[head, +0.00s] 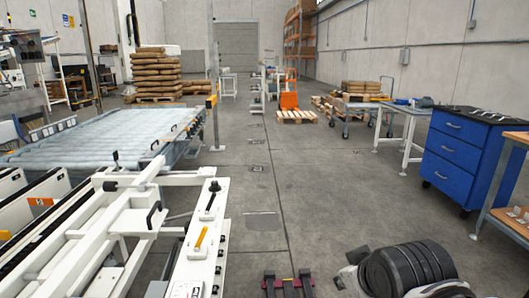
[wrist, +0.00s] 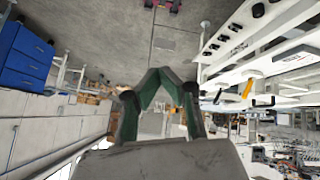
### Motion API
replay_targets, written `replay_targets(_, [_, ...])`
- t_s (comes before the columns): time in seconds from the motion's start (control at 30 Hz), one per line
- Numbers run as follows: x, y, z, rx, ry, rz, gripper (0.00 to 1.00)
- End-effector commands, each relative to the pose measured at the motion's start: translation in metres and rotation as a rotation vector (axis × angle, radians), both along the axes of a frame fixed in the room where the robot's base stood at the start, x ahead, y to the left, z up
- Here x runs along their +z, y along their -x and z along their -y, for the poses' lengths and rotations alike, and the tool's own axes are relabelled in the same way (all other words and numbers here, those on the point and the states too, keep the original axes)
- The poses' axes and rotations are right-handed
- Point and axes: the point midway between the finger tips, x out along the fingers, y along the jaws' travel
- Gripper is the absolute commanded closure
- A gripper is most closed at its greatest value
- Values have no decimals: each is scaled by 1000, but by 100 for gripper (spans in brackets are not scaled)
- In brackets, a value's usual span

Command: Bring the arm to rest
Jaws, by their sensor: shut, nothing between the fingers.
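My gripper (wrist: 163,73) shows in the wrist view, with its dark, green-padded fingers meeting at the tips and nothing between them. The wrist picture is upside down, with the floor at the top. The gripper touches nothing that I can see. In the head view, a black ribbed part of my arm fills the lower right, and the gripper itself does not show there.
The white machine frame (head: 208,240) and roller conveyor (head: 100,135) stand at the left. A blue drawer cabinet (head: 460,160) and a workbench (head: 517,140) stand at the right. An orange pallet truck (head: 290,98) is farther back.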

Motion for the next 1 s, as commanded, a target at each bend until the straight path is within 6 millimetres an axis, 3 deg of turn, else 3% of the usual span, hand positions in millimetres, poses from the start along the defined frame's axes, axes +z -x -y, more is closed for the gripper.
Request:
replay_targets(0.1, [-2, 26, 15, -108, -81, -45, 100])
replay_targets(0.4, [-7, 74, 34, -319, -237, -128, 100])
replay_targets(1.0, [105, 72, 33, -316, -237, -128, 100])
